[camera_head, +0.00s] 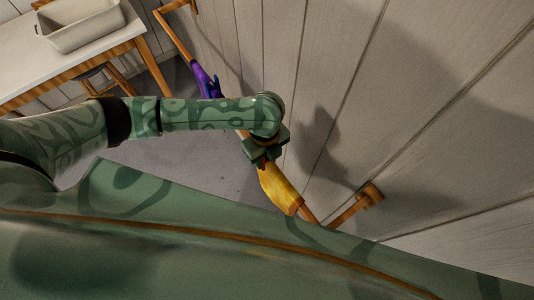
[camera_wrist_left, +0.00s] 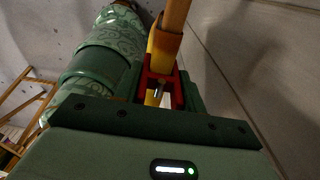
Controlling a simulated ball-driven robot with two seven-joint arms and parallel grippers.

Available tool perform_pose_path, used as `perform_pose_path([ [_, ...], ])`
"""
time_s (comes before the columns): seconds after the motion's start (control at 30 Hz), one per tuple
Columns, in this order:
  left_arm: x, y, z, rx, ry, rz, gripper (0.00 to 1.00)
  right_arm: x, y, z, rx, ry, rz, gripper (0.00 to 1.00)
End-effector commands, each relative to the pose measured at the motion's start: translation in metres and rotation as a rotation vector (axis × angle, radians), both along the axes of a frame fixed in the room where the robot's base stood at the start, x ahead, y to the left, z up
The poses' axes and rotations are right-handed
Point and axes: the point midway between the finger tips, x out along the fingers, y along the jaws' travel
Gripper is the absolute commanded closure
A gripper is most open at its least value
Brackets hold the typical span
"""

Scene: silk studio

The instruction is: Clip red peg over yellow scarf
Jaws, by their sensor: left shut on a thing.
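The yellow scarf (camera_head: 279,189) hangs over a wooden rail (camera_head: 177,37) along the wall, near the rail's lower end. My left gripper (camera_head: 265,153) is at the scarf's upper end, its fingers mostly hidden under my wrist. In the left wrist view my left gripper (camera_wrist_left: 160,92) is shut on the red peg (camera_wrist_left: 177,92). The peg's metal spring shows in its middle. The yellow scarf (camera_wrist_left: 165,45) on the rail lies right at the peg, with yellow also visible between its red sides. I cannot tell how far the peg sits around the scarf. My right gripper is out of view.
A purple scarf (camera_head: 207,82) hangs farther up the rail. A wooden bracket (camera_head: 369,195) holds the rail's lower end to the panelled wall (camera_head: 430,110). A pale table (camera_head: 40,68) with a white basin (camera_head: 82,25) stands at the top left, a stool (camera_head: 100,78) beneath it.

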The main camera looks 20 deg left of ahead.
Motion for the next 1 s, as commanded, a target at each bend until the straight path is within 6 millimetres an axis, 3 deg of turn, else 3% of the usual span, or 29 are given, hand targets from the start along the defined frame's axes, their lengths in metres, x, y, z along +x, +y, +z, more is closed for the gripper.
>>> perform_pose_path([
  [0.47,0.0,0.0,-0.004,0.001,0.001,-0.001,0.81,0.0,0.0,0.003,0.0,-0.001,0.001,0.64],
  [0.5,0.0,0.0,-0.004,0.001,0.001,-0.001,0.49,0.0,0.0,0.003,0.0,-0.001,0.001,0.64],
  [0.57,0.0,0.0,-0.004,0.001,0.001,-0.001,0.34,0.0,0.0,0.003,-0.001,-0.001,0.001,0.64],
  [0.87,0.0,0.0,-0.002,0.001,-0.001,-0.001,0.34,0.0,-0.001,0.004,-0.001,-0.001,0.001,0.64],
  [1.0,0.001,0.001,0.015,0.0,-0.002,-0.001,0.34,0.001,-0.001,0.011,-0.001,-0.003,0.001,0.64],
])
